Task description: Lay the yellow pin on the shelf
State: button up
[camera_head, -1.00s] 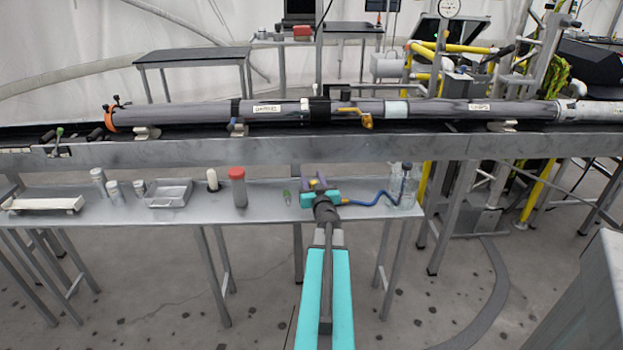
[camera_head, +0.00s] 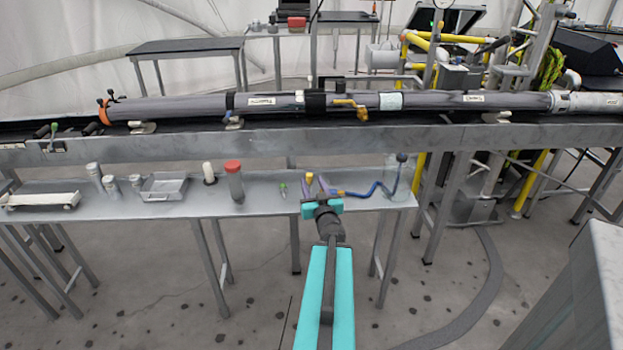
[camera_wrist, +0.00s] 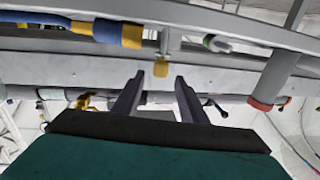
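The yellow pin (camera_wrist: 161,68) shows in the wrist view as a yellow block on a thin grey stem that seems to stand upright from the shelf (camera_wrist: 120,14); that view looks upside down. In the head view its yellow head (camera_head: 309,177) is at the shelf's (camera_head: 265,203) right part. My gripper (camera_head: 317,179) reaches over the shelf with two purple fingers apart. In the wrist view my gripper (camera_wrist: 156,76) is open, and the yellow head appears in the gap at its fingertips. I cannot tell whether a finger touches it.
A blue bent tool (camera_head: 365,193) with yellow parts lies just right of my gripper, near a clear container (camera_head: 391,182). A small green item (camera_head: 283,190) and a red-capped jar (camera_head: 235,180) stand left. A long grey beam (camera_head: 270,144) with a pipe runs behind and above the shelf.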

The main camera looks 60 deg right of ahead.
jog(key=shift+p+v, duration=0.8)
jog(key=shift+p, duration=1.6)
jog(key=shift+s+a+r+p, duration=0.1)
jog(key=shift+s+a+p, duration=0.1)
jog(key=shift+p, duration=0.4)
jog(key=shift+s+a+p, duration=0.2)
jog(key=shift+s+p, duration=0.05)
jog(key=shift+p, duration=0.45)
